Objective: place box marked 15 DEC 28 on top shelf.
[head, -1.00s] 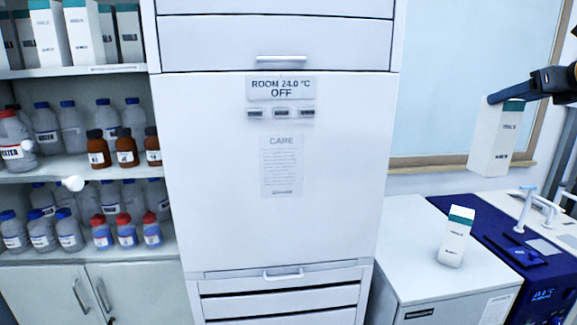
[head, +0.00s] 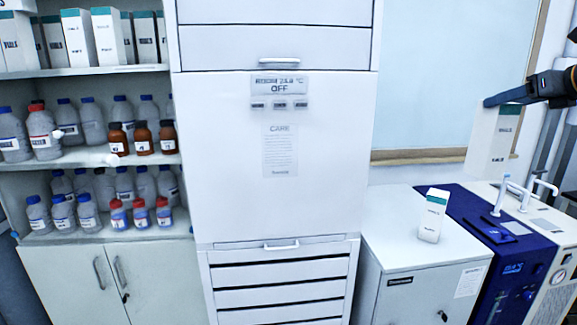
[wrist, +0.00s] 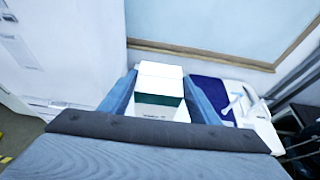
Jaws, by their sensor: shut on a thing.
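My gripper (head: 508,100) is shut on a white box with a green band (head: 490,143), held upright in the air at the right. In the wrist view the box (wrist: 160,85) sits between the two blue fingers of my gripper (wrist: 159,92). Its printed date is too small to read. The top shelf (head: 105,71) at the upper left holds several similar white and green boxes (head: 76,38). Another such box (head: 433,216) stands on the white cabinet at the right, below my gripper and apart from it.
A tall white cabinet (head: 275,195) stands between the shelves and the low cabinet (head: 385,237). Lower shelves hold several bottles (head: 92,123). A blue and white instrument (head: 525,246) with upright taps is at the right. The top shelf has boxes along much of its visible length.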

